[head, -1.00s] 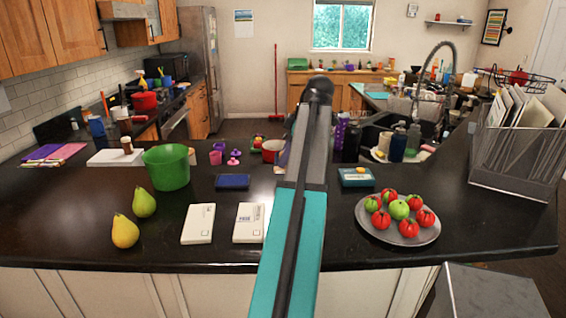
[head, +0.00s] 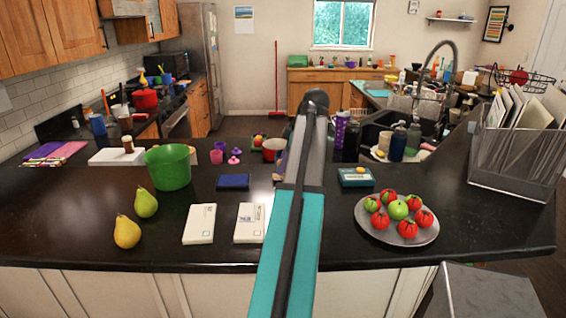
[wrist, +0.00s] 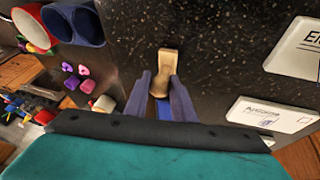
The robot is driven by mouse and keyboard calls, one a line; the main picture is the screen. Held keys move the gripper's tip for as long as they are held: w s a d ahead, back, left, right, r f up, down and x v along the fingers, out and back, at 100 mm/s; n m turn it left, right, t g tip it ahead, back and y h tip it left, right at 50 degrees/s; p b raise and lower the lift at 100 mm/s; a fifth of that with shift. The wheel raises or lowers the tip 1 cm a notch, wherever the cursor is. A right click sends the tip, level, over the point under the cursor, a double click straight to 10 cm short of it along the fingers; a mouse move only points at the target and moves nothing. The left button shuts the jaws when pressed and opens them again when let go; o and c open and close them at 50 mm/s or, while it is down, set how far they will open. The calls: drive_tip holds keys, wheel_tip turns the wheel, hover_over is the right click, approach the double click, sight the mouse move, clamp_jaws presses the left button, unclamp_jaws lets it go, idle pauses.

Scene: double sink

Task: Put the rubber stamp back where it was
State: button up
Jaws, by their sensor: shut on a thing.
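The rubber stamp (wrist: 169,59) shows in the wrist view as a small pale wooden block with a rounded handle. My gripper (wrist: 161,88) is shut on its handle, with one blue-grey finger on each side. The stamp is over the dark speckled counter; I cannot tell whether it touches the surface. A strip of blue shows between the fingers behind the handle. In the head view my own arm hides the stamp and most of the gripper. A dark blue flat pad (head: 233,181) lies on the counter left of my arm.
White envelope stacks (head: 199,223) and (head: 249,222) lie near the counter's front. A green pot (head: 167,167) and pears (head: 127,231) are left. A teal box (head: 356,178) and a plate (head: 363,229) of tomatoes are right. Small pink and purple items (head: 234,157) stand behind.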

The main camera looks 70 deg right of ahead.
drive_tip(key=shift+f, duration=0.25)
drive_tip(key=o, duration=0.8)
drive_tip(key=shift+o, duration=0.2)
drive_tip(key=shift+r, duration=0.2)
drive_tip(key=b+v, duration=0.2)
drive_tip(key=v, duration=0.9)
drive_tip(key=shift+s+r, duration=0.25)
drive_tip(key=shift+r, duration=0.1)
drive_tip(key=shift+a, duration=0.1)
